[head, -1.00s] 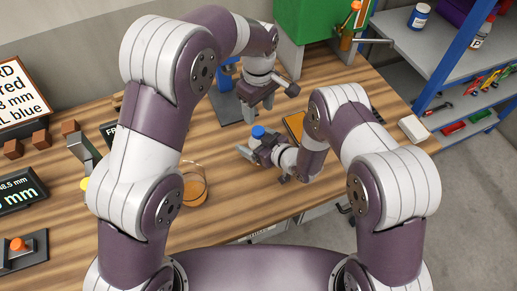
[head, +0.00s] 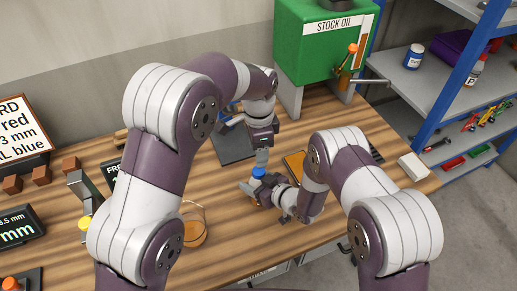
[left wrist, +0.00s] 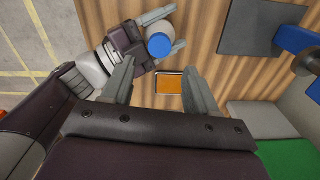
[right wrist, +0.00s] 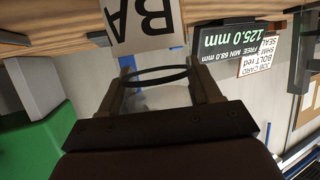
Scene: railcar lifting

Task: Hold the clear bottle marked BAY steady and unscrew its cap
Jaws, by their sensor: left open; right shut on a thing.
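The clear bottle marked BAY has a blue cap (head: 259,173) and stands in my right gripper (head: 260,187). In the right wrist view the bottle's white label (right wrist: 142,24) shows the letters BA upside down, and its clear body sits between the two fingers. My right gripper is shut on the bottle. My left gripper (head: 262,156) points down just above the cap, open and empty. In the left wrist view the blue cap (left wrist: 158,47) lies ahead of the spread fingers, beside the right gripper's jaws. The lower part of the bottle is hidden in the head view.
A dark tray with an orange face (head: 295,163) lies close by on the right. A green STOCK OIL tank (head: 318,45) stands behind.

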